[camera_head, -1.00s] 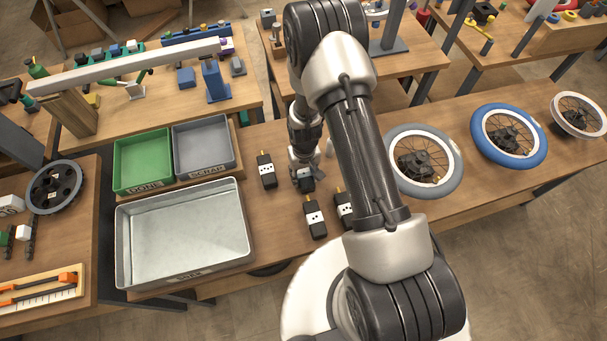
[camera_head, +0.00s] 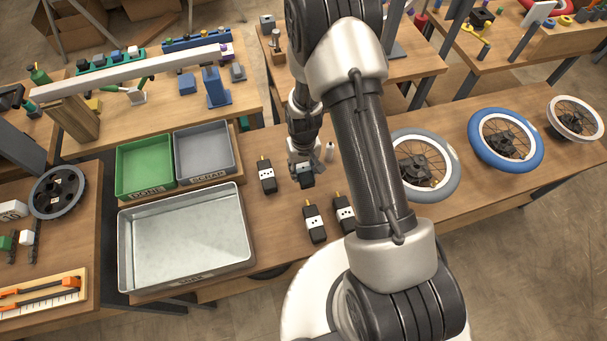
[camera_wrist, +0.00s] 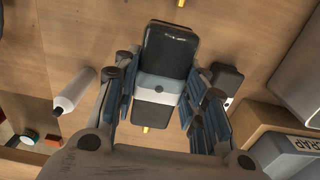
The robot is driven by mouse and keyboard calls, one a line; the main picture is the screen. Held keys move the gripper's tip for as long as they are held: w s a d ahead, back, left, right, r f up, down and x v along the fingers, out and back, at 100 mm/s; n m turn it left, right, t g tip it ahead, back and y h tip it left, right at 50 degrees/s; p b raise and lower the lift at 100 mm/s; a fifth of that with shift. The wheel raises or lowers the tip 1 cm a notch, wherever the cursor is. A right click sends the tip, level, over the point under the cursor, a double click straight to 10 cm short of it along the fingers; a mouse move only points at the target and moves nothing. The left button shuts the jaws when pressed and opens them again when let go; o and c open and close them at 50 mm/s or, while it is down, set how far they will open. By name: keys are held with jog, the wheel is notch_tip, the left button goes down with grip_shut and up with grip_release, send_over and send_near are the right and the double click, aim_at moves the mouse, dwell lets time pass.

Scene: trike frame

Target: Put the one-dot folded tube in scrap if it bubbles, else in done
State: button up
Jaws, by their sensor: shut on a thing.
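My gripper (camera_head: 304,170) is shut on a black folded tube (camera_wrist: 168,50) with a pale band around it, close over the bench. The tube's yellow valve tip points to the bottom of the wrist view. Three other black tubes with white dotted labels lie on the bench: one left of my gripper (camera_head: 267,174), and two nearer, a left one (camera_head: 315,224) and a right one (camera_head: 345,214). Their dot counts are too small to tell surely. The green done tray (camera_head: 118,170) and the grey scrap tray (camera_head: 233,150) stand left of my gripper.
A large metal tray (camera_head: 122,245) lies in front of the two small trays. Wheels, the nearest grey-tyred (camera_head: 447,180), lie to the right.

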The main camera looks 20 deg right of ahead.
notch_tip(320, 180, up, 13)
jog(key=p, duration=0.2)
notch_tip(320, 180, up, 5)
jog(key=b, duration=0.4)
send_over(304, 169)
jog(key=s, duration=0.1)
jog(key=shift+s, duration=0.2)
